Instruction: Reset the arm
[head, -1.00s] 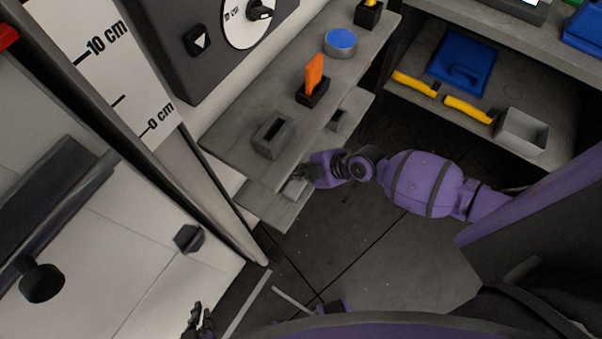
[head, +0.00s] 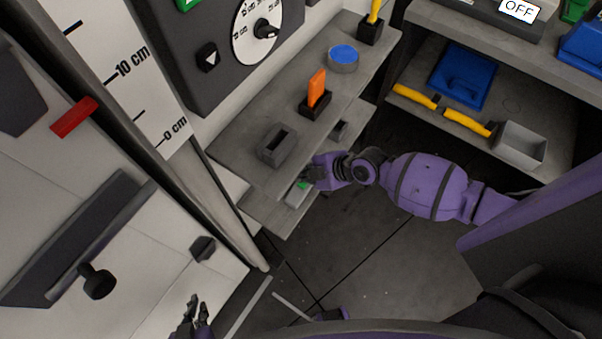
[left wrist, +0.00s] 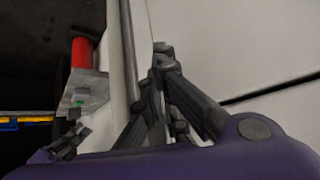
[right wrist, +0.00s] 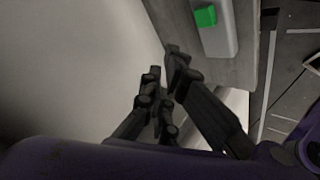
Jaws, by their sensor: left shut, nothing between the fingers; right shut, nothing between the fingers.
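My left gripper (head: 198,306) is at the bottom of the head view, in front of the white panel. It is shut and empty, and its fingers (left wrist: 160,70) also show in the left wrist view. My right gripper (head: 312,172) is shut and empty over the lower grey shelf, beside a grey box with a green button (head: 298,192). In the right wrist view its fingertips (right wrist: 163,62) are apart from this box (right wrist: 218,38). Part of the box is hidden by the right gripper in the head view.
The upper shelf holds a grey socket block (head: 277,146), an orange piece (head: 316,88) in a black holder and a blue-topped round tin (head: 343,58). A white panel with a black knob (head: 97,283) stands left. Yellow-handled tools (head: 466,122) lie on the right shelf. Dark floor lies between.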

